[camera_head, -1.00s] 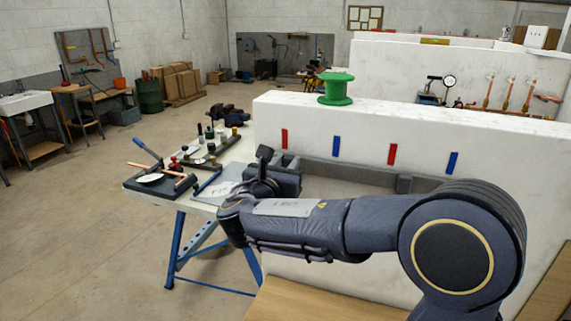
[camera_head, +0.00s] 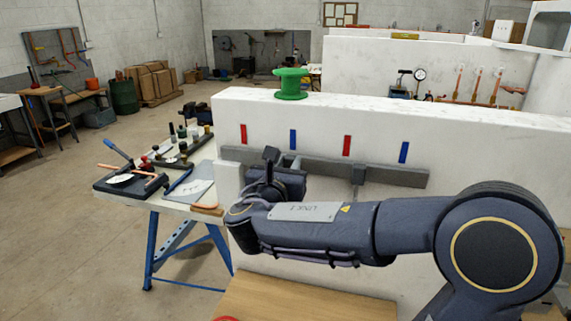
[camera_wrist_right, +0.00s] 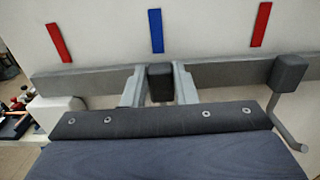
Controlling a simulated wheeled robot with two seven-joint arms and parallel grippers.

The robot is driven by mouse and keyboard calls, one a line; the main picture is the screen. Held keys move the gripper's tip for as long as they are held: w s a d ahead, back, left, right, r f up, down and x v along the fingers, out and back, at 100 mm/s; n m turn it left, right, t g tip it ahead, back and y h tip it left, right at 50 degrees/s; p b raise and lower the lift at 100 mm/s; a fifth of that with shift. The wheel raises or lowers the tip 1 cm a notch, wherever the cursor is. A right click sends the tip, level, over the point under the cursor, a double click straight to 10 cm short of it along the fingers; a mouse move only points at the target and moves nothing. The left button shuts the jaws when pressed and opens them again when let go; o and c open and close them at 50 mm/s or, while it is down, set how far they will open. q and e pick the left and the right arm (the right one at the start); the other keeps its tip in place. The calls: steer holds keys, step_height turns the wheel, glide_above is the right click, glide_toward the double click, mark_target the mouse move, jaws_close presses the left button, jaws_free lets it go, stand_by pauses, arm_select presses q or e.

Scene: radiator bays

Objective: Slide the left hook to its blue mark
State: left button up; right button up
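In the right wrist view the left hook (camera_wrist_right: 160,88) shows as a dark block on the grey rail (camera_wrist_right: 95,78). My right gripper (camera_wrist_right: 160,76) has one light finger close against each side of it, with no clear gap. The block lies below the left blue mark (camera_wrist_right: 156,31), almost in line with it in this view. The left red mark (camera_wrist_right: 59,43) is farther left. In the head view my right gripper (camera_head: 288,163) is at the rail below the same blue mark (camera_head: 293,139); my arm hides most of the hook. My left gripper is out of view.
The right hook (camera_wrist_right: 290,74) sits on the rail below the right red mark (camera_wrist_right: 260,24); the right blue mark (camera_head: 403,152) is beyond it. A green spool (camera_head: 291,84) stands on top of the white wall (camera_head: 460,125). A cluttered workbench (camera_head: 200,197) stands to the left.

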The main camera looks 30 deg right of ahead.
steer(key=o, duration=0.4)
steer(key=b+v, duration=0.1)
steer(key=v, duration=0.7)
steer(key=shift+f, duration=0.1)
stand_by(0.4)
